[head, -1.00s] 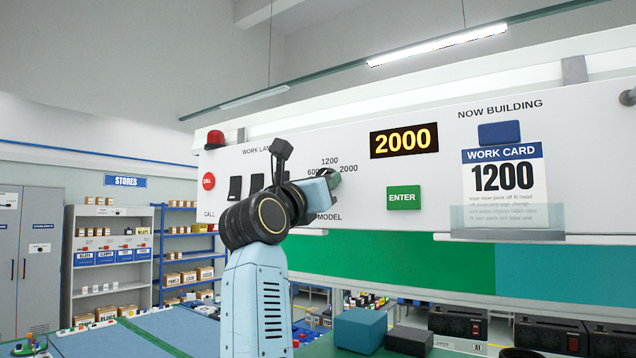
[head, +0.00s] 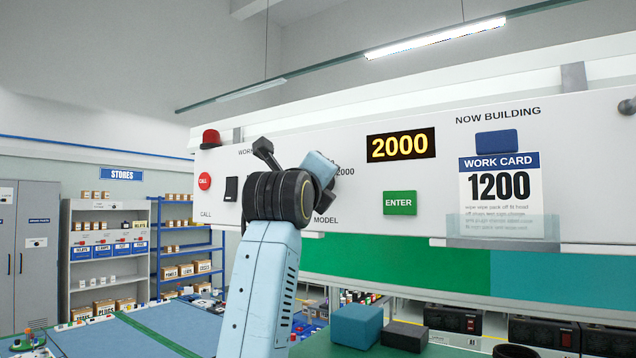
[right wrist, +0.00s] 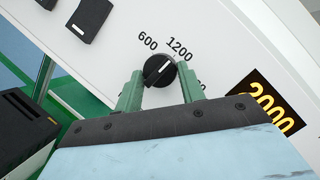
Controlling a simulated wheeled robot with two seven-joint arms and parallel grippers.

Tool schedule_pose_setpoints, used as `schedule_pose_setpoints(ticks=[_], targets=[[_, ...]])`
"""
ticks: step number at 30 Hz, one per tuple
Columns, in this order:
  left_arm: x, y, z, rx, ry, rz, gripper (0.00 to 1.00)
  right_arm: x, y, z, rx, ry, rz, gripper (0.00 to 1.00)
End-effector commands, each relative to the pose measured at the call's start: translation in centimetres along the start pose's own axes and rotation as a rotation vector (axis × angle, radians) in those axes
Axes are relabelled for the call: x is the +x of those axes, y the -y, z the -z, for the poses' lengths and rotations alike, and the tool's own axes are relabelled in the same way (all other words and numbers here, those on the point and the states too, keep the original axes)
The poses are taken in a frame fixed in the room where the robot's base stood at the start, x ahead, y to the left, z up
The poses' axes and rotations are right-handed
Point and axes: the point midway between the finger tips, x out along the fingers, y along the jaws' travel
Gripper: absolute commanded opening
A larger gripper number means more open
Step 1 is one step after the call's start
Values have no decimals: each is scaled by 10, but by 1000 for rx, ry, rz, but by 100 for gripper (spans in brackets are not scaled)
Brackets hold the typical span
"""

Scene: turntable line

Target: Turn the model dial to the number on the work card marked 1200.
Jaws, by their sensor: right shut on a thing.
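The black model dial (right wrist: 159,71) sits between the two green fingers of my right gripper (right wrist: 160,73) in the right wrist view, and the gripper is shut on it. Its white mark appears to lean toward the printed 1200 (right wrist: 180,49), with 600 (right wrist: 148,41) to the left. In the head view my right gripper (head: 320,168) covers the dial. The work card (head: 500,205) reads 1200. The display (head: 401,145) reads 2000. My left gripper is not in view.
The green ENTER button (head: 400,203) is on the panel right of the dial. Black switches (right wrist: 90,18) and a red CALL button (head: 204,181) are to its left. Teal and dark blocks (head: 357,325) lie below the panel.

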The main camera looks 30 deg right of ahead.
Motion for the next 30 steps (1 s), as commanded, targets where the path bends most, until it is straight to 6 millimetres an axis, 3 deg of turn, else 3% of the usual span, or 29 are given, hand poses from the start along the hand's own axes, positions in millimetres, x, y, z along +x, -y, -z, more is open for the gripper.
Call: schedule_pose_setpoints(ticks=[21, 22, 26, 30], targets=[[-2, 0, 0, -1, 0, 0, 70, 0, 2, -1, -70, -5, -26, 16], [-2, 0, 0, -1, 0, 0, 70, 0, 2, -1, -70, -5, -26, 42], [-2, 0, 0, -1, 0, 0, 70, 0, 2, -1, -70, -6, -26, 59], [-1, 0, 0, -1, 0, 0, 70, 0, 2, 0, -71, -6, -26, 60]])
